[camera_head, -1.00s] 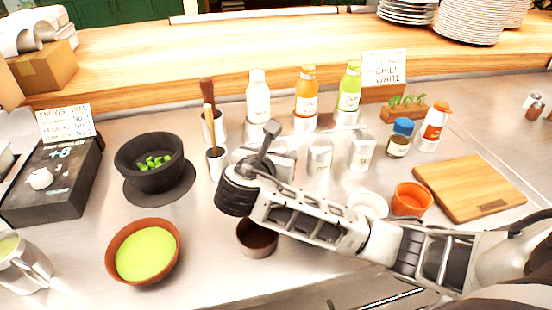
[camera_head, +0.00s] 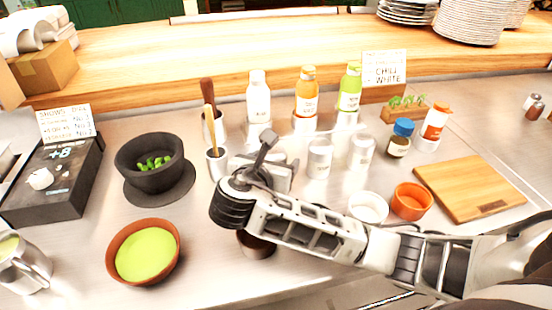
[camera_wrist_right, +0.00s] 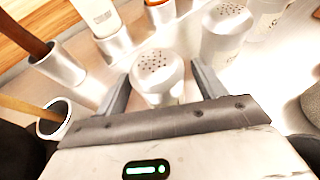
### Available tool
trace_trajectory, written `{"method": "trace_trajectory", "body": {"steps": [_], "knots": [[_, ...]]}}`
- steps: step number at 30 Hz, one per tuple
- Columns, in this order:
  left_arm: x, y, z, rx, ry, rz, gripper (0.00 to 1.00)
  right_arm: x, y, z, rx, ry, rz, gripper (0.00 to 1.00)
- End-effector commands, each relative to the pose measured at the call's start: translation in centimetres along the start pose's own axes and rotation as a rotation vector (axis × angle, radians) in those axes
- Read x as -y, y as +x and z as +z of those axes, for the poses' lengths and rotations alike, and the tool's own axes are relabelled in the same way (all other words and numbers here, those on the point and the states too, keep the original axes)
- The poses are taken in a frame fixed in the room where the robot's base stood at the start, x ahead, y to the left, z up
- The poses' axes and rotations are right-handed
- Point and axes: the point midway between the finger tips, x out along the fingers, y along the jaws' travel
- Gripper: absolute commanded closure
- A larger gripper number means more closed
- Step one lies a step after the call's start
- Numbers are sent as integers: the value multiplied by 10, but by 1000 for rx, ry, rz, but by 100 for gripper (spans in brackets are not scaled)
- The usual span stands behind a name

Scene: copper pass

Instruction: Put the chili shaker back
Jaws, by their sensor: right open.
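A pale shaker with a perforated metal top (camera_wrist_right: 158,75) stands between the two fingers of my right gripper (camera_wrist_right: 162,88) in the right wrist view. The fingers are apart, one on each side of it; contact is not clear. In the head view my right gripper (camera_head: 272,163) hides that shaker. Two similar shakers (camera_head: 320,158) (camera_head: 361,151) stand to its right. Their labels are too small to read surely, so I cannot tell which is chili. A sign reading CHILI WHITE (camera_head: 385,68) stands behind. My left gripper is not in view.
Utensil cups (camera_head: 216,163) stand left of my gripper, and bottles (camera_head: 306,95) stand behind. An orange bowl (camera_head: 411,201), a white bowl (camera_head: 368,208) and a cutting board (camera_head: 468,188) are to the right. A brown cup (camera_head: 257,246) is partly under my arm.

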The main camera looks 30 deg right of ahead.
Motion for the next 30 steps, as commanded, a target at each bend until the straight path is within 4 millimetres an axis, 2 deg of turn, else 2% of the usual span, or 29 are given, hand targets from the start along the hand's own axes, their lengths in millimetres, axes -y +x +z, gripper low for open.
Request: {"method": "trace_trajectory", "body": {"steps": [6,13,19,30], "knots": [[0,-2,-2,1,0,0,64,-1,-50,0,-5,1,6,30],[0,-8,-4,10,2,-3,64,-1,-90,1,-8,0,4,30],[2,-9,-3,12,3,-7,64,0,-101,1,-3,0,0,30],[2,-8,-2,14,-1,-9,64,0,-101,0,-1,1,0,30]]}}
